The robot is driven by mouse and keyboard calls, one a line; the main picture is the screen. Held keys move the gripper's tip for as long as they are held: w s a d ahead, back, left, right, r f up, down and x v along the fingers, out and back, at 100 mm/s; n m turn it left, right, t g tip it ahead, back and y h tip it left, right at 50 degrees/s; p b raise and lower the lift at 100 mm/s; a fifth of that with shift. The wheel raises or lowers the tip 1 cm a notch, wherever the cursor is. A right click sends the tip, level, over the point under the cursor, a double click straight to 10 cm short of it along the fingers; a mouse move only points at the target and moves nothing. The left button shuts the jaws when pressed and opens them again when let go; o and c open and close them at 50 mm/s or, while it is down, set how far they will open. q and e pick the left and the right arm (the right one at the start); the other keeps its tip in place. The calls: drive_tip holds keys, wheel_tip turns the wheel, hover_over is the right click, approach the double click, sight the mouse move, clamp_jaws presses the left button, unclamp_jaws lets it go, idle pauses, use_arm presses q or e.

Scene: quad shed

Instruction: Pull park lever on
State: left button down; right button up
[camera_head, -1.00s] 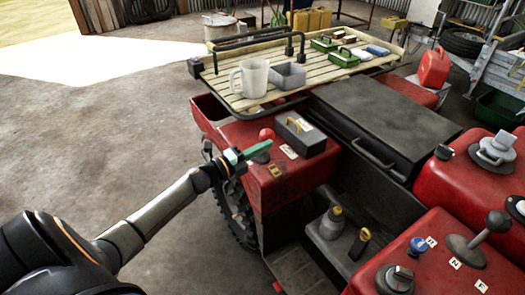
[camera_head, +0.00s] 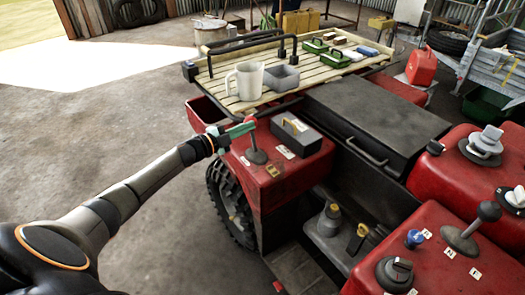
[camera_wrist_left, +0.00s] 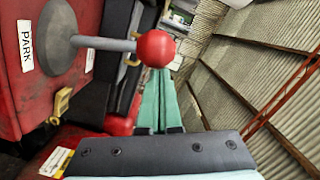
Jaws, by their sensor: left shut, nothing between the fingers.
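The park lever has a red ball knob, a grey rod and a round grey base (camera_head: 257,156) on the red bodywork of the quad. In the left wrist view the red knob (camera_wrist_left: 155,48) stands on its rod, with a PARK label (camera_wrist_left: 26,46) beside the base. My left gripper (camera_head: 245,128), with green fingers, is shut and empty. Its tips are right at the knob and partly cover it in the head view. The green fingers (camera_wrist_left: 165,105) pass behind the knob in the wrist view; I cannot tell whether they touch it. My right gripper is out of view.
A dark box with a handle (camera_head: 297,137) sits close right of the lever. The slatted rack (camera_head: 225,92) behind holds a jug (camera_head: 250,80) and a grey tray (camera_head: 281,78). Other levers and knobs (camera_head: 462,237) stand at right. Open floor lies at left.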

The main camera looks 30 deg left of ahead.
use_arm(q)
drive_tip(key=shift+w+a+f+b, duration=0.1)
drive_tip(key=shift+w+a+b, duration=0.15)
drive_tip(key=shift+a, duration=0.3)
drive_tip(key=shift+w+a+f+b, duration=0.1)
drive_tip(key=shift+w+a+b, duration=0.1)
drive_tip(key=shift+a, duration=0.35)
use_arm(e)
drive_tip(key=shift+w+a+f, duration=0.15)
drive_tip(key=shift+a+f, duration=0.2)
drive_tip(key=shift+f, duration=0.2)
use_arm(q)
drive_tip(key=shift+r, duration=0.1)
drive_tip(key=shift+r, duration=0.1)
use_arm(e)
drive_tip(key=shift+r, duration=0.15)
